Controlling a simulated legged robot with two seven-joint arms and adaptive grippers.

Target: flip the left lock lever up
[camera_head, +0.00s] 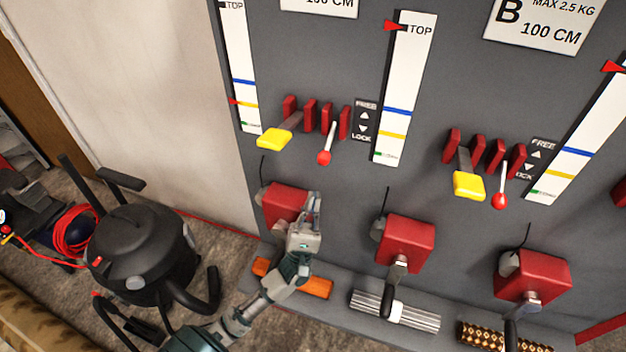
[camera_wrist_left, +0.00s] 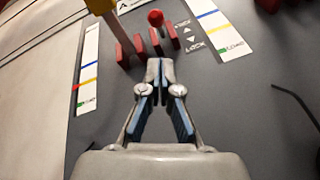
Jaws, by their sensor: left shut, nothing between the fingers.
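The left lock lever is a thin silver rod with a red ball (camera_head: 324,157), below red guard plates on the grey panel, beside a FREE/LOCK label (camera_head: 363,119). Its ball hangs low, toward the LOCK end. In the left wrist view the red ball (camera_wrist_left: 156,18) shows just beyond my fingertips. My left gripper (camera_head: 315,198) is shut and empty, below the ball and in front of a red box; it points up the panel. In the left wrist view the closed fingertips (camera_wrist_left: 160,64) are just below the guard plates, apart from the ball. My right gripper is not in view.
A yellow-handled lever (camera_head: 274,139) stands close to the left of the red ball. A second yellow lever (camera_head: 468,186) and red-ball lever (camera_head: 499,200) are farther right. Red boxes (camera_head: 407,243) stick out below. A black vacuum cleaner (camera_head: 140,245) stands on the floor at left.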

